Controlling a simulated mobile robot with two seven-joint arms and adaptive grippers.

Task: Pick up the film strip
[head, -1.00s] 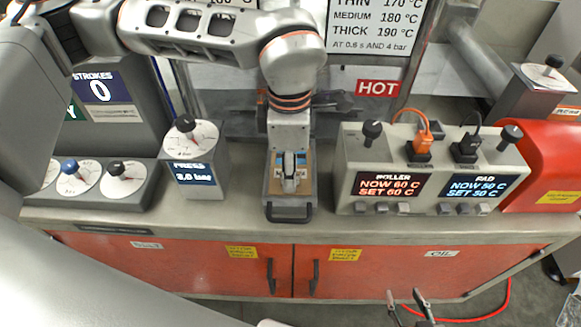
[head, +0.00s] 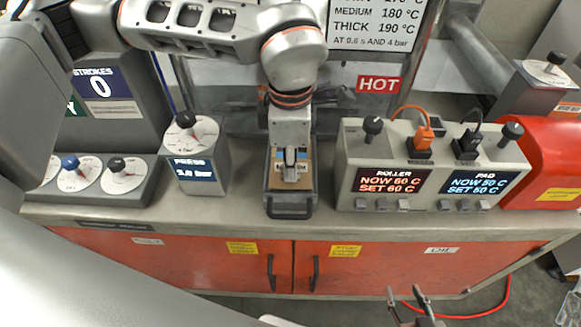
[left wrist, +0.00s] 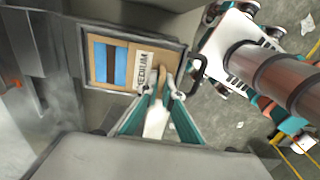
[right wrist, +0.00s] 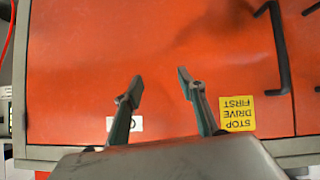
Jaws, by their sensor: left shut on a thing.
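A shallow tray (head: 268,200) with a dark front handle stands on the counter in the middle of the head view. In it lies a tan piece with a blue band and a dark band (left wrist: 112,65), and a white label reading MEDIUM (left wrist: 143,72). My left gripper (head: 291,172) is low over the tray. In the left wrist view its fingers (left wrist: 165,95) are closed around a narrow pale tab, which appears to be part of the film strip (left wrist: 156,118); the join is hard to see. My right gripper (right wrist: 158,88) is open and empty in front of the red cabinet.
A control box with roller and pad displays (head: 432,165) stands right of the tray. A press gauge box (head: 196,155) stands to the left. A HOT sign (head: 379,84) marks the machine behind. Red cabinet doors (head: 200,262) are below the counter.

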